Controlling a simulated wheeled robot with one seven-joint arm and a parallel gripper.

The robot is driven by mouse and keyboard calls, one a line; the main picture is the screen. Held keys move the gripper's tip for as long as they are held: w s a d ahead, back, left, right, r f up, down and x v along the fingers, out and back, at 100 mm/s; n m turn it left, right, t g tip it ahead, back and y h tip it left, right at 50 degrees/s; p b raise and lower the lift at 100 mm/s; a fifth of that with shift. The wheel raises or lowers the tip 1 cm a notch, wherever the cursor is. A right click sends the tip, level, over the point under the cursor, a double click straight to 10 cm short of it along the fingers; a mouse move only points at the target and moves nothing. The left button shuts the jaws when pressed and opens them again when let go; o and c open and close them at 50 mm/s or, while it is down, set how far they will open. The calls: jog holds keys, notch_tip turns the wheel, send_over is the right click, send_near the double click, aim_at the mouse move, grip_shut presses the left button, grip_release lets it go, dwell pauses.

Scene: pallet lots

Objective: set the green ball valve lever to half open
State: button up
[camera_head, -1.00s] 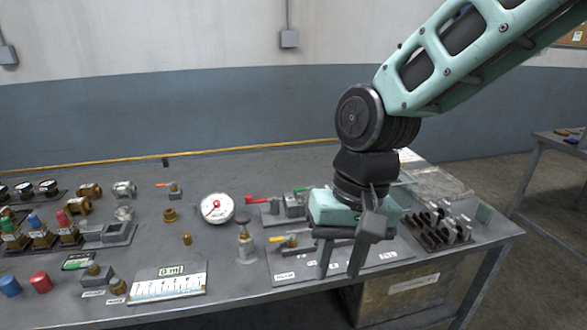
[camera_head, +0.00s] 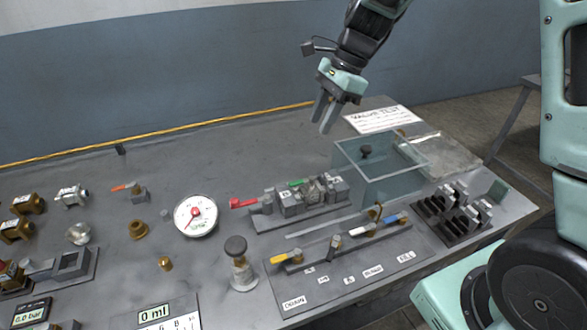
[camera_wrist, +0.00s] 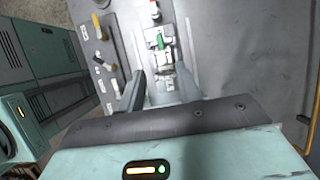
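The green lever (camera_head: 297,183) sits on a grey metal valve block (camera_head: 290,204) in the middle of the bench; its exact angle is too small to tell. It also shows in the wrist view as a small green bar (camera_wrist: 161,41) beyond my fingers. A red lever (camera_head: 243,203) lies just left of it on the same assembly. My gripper (camera_head: 325,117) hangs in the air above and behind the valve assembly, fingers pointing down. In the wrist view its two fingers (camera_wrist: 156,95) stand apart with nothing between them.
A clear glass tank (camera_head: 375,178) stands right of the valve block. In front is a panel with yellow and blue levers (camera_head: 340,262). A black-knobbed post (camera_head: 237,262) and a dial gauge (camera_head: 196,215) stand to the left.

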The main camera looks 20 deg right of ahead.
aim_at(292, 183)
jog(key=x, duration=1.5)
jog(key=shift+a+f+p, duration=0.1)
jog(key=shift+f+p, duration=0.2)
jog(key=shift+f, duration=0.05)
grip_shut()
